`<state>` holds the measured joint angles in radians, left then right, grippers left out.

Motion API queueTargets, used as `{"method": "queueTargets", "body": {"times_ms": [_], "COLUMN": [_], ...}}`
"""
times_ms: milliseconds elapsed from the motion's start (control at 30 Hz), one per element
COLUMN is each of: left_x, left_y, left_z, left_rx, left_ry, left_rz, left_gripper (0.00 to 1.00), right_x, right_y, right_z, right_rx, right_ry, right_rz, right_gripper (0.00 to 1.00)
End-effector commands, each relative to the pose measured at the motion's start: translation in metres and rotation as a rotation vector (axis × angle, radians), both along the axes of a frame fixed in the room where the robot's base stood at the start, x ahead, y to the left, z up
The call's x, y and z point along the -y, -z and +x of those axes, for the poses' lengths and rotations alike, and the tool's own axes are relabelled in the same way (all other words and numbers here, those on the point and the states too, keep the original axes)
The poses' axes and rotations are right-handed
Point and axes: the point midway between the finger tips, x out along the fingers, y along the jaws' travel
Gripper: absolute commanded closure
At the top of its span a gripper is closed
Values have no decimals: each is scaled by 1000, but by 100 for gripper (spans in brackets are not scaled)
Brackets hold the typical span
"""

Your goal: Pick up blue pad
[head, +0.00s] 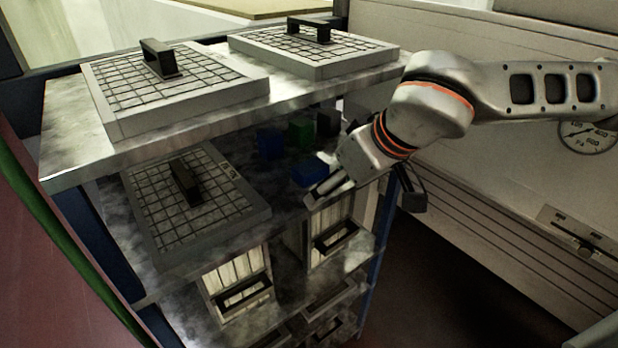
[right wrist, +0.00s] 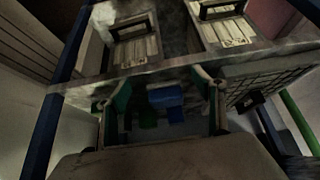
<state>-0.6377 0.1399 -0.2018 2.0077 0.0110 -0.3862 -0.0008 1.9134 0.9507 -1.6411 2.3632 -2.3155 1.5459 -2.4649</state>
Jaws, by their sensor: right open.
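A blue pad (head: 310,171) lies on the middle shelf, near its front right. My right gripper (head: 325,187) reaches in from the right, close beside this pad; its far finger is hard to make out in the head view. In the right wrist view, my right gripper (right wrist: 163,88) is open, and a blue pad (right wrist: 165,97) shows between its fingers. I cannot tell whether they touch it. A second blue pad (head: 270,143) and a green pad (head: 300,131) sit further back on the shelf. My left gripper is not in view.
The upper shelf (head: 68,150) overhangs the pads and carries two gridded plates with black handles. Another gridded plate (head: 185,225) lies left on the middle shelf. A dark block (head: 327,122) stands beside the green pad. Drawers with dark handles (head: 335,236) are below.

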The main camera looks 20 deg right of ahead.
Motion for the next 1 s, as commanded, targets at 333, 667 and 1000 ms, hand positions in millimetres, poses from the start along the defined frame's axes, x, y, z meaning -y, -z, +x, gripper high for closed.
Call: {"method": "queueTargets", "body": {"times_ms": [333,667,1000], "left_x": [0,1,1], "left_y": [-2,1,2], "left_z": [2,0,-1], "left_rx": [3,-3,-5], "left_ry": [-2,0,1], "left_rz": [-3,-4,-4], "left_gripper": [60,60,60], "right_x": [-10,-25,-26], "right_y": [-1,6,9], "right_z": [27,67,70], "right_rx": [-1,-3,1], "right_ry": [0,-1,-1], "right_rz": [0,0,1], "right_gripper": [32,32,37]}}
